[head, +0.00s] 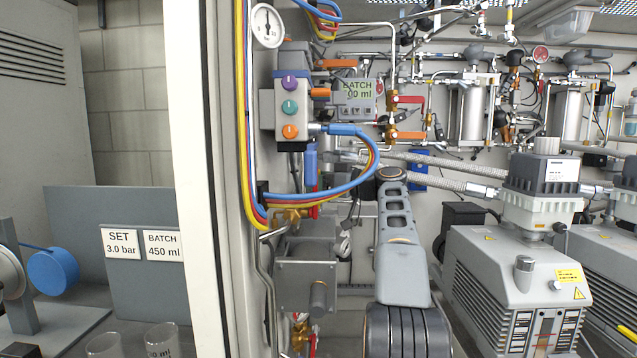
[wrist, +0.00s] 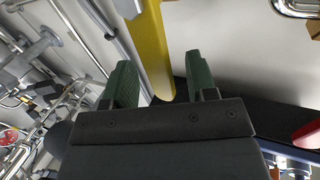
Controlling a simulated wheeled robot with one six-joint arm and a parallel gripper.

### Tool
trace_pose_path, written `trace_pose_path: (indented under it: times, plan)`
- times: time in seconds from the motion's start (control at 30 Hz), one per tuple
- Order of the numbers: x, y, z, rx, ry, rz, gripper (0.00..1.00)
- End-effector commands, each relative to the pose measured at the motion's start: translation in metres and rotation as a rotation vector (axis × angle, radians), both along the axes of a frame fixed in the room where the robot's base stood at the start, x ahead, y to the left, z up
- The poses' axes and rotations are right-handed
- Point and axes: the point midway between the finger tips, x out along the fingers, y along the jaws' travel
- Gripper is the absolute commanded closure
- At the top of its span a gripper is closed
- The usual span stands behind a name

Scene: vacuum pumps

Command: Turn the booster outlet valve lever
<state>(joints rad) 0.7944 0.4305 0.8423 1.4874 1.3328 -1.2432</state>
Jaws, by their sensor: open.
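In the wrist view my gripper (wrist: 160,85) is open, with its two green-padded fingers apart. A flat yellow bar with a rounded end (wrist: 154,40), which looks like a lever handle, reaches down into the gap between the fingers. It appears nearer the left finger; I cannot tell if they touch. Its upper part runs out of the picture, so no pivot shows. In the head view my arm hides my gripper, and I cannot pick out the yellow bar there. No label shows which valve is the booster outlet.
In the head view, red levers (head: 410,99) sit on brass valves behind my arm. Coloured hoses (head: 330,190) loop left of it. A grey pump (head: 520,280) stands right. In the wrist view a red part (wrist: 308,134) is at the right edge and pipework (wrist: 40,60) at left.

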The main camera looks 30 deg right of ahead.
Motion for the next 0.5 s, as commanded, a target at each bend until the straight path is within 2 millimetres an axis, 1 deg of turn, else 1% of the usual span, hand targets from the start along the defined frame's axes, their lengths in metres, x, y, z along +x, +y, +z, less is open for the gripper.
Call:
trace_pose_path:
  times: [0.5]
  plan:
    - [-0.015, -0.009, 0.000, 0.000, 0.000, 0.000, 0.48]
